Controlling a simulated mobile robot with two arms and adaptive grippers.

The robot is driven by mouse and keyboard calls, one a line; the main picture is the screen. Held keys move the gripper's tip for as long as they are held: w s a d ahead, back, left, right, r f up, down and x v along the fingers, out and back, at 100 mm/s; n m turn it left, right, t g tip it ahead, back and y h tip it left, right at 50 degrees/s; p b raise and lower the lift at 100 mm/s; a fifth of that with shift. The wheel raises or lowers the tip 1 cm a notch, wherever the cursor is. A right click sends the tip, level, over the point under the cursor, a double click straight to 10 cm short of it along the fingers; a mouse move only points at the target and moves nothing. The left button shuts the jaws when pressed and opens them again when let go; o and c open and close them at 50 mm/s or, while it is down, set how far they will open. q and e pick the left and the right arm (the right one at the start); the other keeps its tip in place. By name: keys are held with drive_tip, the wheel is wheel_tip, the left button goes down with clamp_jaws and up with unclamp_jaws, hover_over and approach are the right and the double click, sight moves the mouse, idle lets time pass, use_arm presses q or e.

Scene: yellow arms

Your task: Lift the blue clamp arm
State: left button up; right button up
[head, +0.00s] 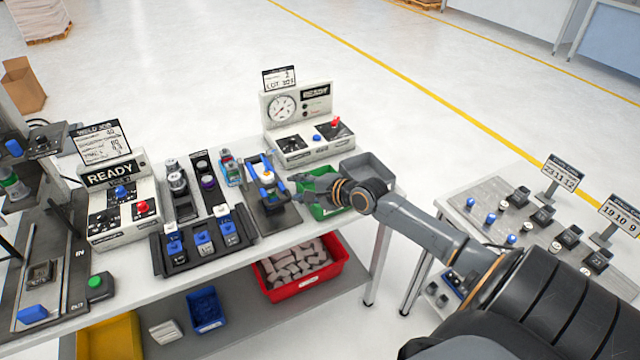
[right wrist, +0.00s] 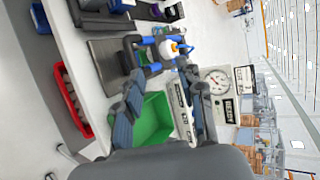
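The clamp fixture (head: 270,212) stands on the white table on a dark base plate, left of my right gripper. Its blue clamp arm (head: 267,189) sits around a white and orange part. In the right wrist view the blue clamp arm (right wrist: 154,69) shows just beyond the fingertips. My right gripper (head: 297,186) is beside the fixture, its fingers pointing at it. In the right wrist view my right gripper (right wrist: 158,70) has its fingers apart with nothing held between them. Contact with the clamp arm cannot be made out. My left gripper is not in view.
A green bin (head: 318,208) and a grey bin (head: 378,166) lie under and behind my right gripper. A gauge box (head: 283,133) stands behind the fixture. A dark tray (head: 178,262) with blue-topped parts is to its left. A red bin (head: 338,270) sits on the lower shelf.

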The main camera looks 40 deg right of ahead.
drive_tip(key=p+v, duration=0.2)
drive_tip(key=v, duration=0.5)
drive_tip(key=shift+s, duration=0.2)
idle(0.9)
